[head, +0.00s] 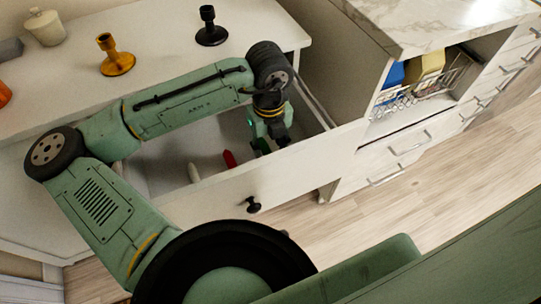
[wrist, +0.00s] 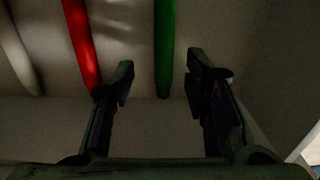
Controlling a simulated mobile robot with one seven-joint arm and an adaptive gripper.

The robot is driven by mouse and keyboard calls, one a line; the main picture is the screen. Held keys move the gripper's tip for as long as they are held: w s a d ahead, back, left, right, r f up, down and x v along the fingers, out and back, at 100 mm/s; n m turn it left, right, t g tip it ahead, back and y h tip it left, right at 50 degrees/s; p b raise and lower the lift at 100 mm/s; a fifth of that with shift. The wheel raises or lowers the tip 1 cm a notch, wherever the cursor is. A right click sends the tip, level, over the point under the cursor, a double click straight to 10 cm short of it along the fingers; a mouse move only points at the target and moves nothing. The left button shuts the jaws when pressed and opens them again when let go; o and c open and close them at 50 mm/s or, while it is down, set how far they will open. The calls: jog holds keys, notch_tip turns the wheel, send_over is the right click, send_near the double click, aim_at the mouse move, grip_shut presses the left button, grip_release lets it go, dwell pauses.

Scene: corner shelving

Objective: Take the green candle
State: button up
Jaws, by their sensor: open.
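The green candle (wrist: 164,50) lies in the open drawer (head: 282,168). In the wrist view it runs from the top edge down to between the fingertips, with its near end just past them. My gripper (wrist: 160,78) is open, with one finger on each side of the candle and a gap on both sides. In the head view my gripper (head: 270,148) reaches down into the drawer. The green candle cannot be made out there, as my gripper and arm cover that area.
A red candle (wrist: 82,45) lies left of the green one, close to the left finger. A white candle (wrist: 18,50) lies farther left. The drawer's front panel (head: 290,175) and side walls stand around my gripper. Candle holders (head: 117,55) stand on the white top.

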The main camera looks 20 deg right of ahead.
jog(key=shift+w+d+f+p, duration=0.15)
jog(key=shift+w+f, duration=0.05)
jog(key=shift+f, duration=1.1)
jog(key=shift+w+d+f+p, duration=0.1)
jog(key=shift+w+f+p, duration=0.05)
jog(key=shift+f, duration=1.15)
grip_shut()
